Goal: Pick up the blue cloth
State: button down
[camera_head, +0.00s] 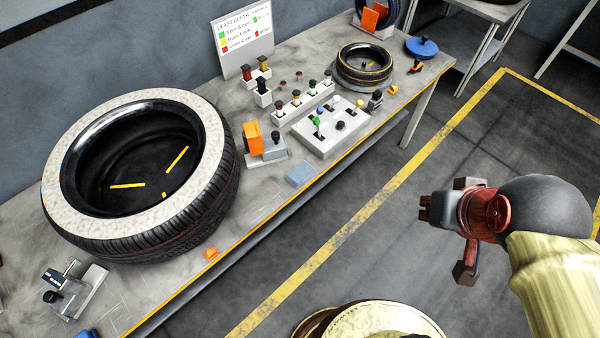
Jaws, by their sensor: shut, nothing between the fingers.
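A small flat grey-blue square (300,173), which looks like the blue cloth, lies on the grey workbench (258,205) near its front edge, in the head view. It is right of the orange-and-grey device and in front of the white block with coloured knobs. My gripper (428,208) is at the right of the view, over the floor and away from the bench. It looks shut and empty, with its fingertips pointing left towards the bench. A clear gap separates it from the cloth, and nothing hides the cloth.
The orange-and-grey device (270,150) and knob block (325,128) stand close to the cloth. A smaller tyre (364,70) and blue disc (421,47) are farther back. A yellow floor line (380,188) runs beside the bench.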

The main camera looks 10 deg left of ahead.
aim_at(301, 171)
jog(key=u, duration=2)
jog(key=z, duration=1.15)
jog(key=i+j+z, duration=0.25)
jog(key=i+z, duration=0.15)
jog(key=i+j+z, duration=0.45)
jog(key=k+l, duration=0.1)
